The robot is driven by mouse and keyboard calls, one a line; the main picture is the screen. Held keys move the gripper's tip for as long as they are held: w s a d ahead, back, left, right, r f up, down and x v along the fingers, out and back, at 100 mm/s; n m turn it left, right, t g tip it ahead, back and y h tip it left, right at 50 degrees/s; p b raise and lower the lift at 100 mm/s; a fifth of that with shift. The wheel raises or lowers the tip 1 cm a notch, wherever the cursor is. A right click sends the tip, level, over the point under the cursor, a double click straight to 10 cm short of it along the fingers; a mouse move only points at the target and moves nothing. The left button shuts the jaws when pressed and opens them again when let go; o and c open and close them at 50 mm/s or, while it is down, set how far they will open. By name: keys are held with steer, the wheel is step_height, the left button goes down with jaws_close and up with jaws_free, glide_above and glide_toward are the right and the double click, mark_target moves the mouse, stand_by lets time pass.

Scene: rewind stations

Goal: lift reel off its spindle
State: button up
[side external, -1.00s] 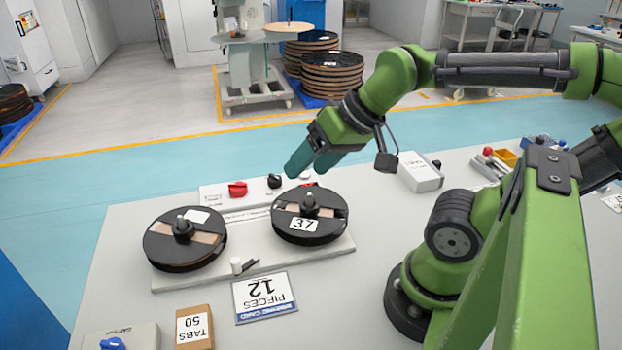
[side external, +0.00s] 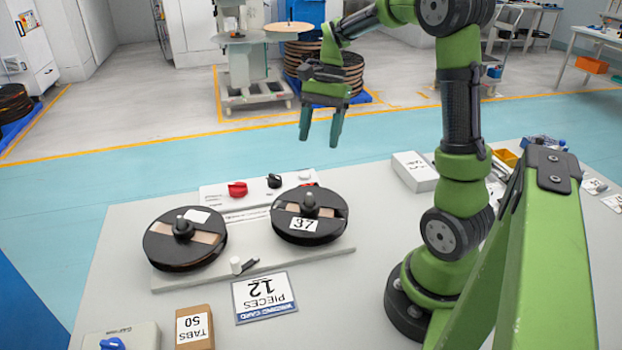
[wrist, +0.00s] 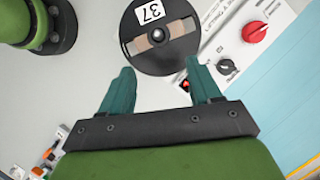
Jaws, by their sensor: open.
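Two black reels sit on a pale base plate (side external: 215,265) on the table. The right reel (side external: 322,229) bears a white label "37" and has a dark spindle knob (side external: 310,203) at its centre. The left reel (side external: 168,254) sits on its own spindle (side external: 182,226). My gripper (side external: 319,142) is open and empty, fingers pointing down, well above and behind the right reel. In the wrist view the reel labelled 37 (wrist: 135,50) lies ahead of my open fingers (wrist: 160,82), apart from them. The left reel is not in the wrist view.
A control panel with a red knob (side external: 238,188) and a dark knob (side external: 274,181) runs behind the reels. A winding card (side external: 264,297) and a tabs box (side external: 194,328) lie in front. A white box (side external: 414,171) stands to the right.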

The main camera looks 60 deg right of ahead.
mark_target(311, 194)
steer(key=x, duration=1)
steer(key=shift+x, duration=2.65)
steer(key=shift+s+d, duration=0.1)
steer(key=shift+d, duration=0.1)
steer(key=c, duration=0.9)
